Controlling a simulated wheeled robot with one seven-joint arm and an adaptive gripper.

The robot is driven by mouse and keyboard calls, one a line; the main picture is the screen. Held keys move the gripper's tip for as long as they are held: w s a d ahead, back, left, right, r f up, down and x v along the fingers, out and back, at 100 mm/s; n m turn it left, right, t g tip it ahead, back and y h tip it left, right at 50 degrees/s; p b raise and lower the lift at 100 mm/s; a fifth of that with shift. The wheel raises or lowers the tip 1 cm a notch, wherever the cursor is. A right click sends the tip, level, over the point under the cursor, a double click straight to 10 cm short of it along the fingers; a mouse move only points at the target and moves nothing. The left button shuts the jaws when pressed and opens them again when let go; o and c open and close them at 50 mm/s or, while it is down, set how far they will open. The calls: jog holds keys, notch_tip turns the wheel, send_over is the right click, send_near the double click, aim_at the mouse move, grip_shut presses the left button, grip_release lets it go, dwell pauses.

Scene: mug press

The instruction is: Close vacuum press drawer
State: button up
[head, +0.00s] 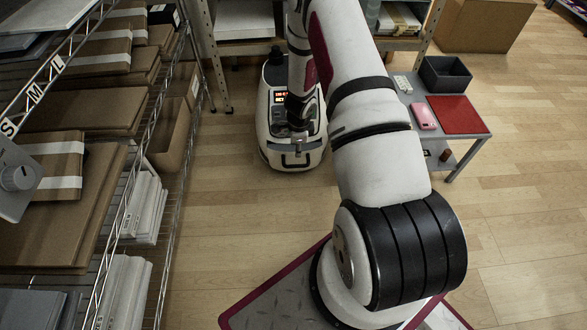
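The vacuum press (271,137) is a rounded white machine with a black top and a small lit red display. It stands beyond my base, at the upper middle of the head view. A grey band and a dark handle show at its near end. I cannot tell how far its drawer is out. My arm reaches from the bottom to the top of the view and then down over the press, hiding its right part. My gripper (301,128) seems to be the dark shape over the front of the press. Its fingers are too small and dark to read, and contact is unclear.
A wire shelf (145,150) with brown boxes and white packs runs along the left. A low grey table (462,145) at the right holds a black bin (445,74), a pink item (423,116) and a red mat (457,114). The wooden floor between them is clear.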

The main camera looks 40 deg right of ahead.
aim_at(296, 166)
jog(key=f+b, duration=0.2)
jog(key=f, duration=0.2)
jog(key=w+f+b, duration=0.1)
jog(key=f, duration=0.4)
jog(key=w+d+f+b, duration=0.1)
jog(key=f+b, duration=0.1)
jog(key=f, duration=0.2)
jog(key=shift+d+f+b, duration=0.1)
jog(key=shift+f+b, duration=0.15)
jog(key=shift+b, duration=0.1)
grip_shut()
jog(key=shift+w, duration=0.1)
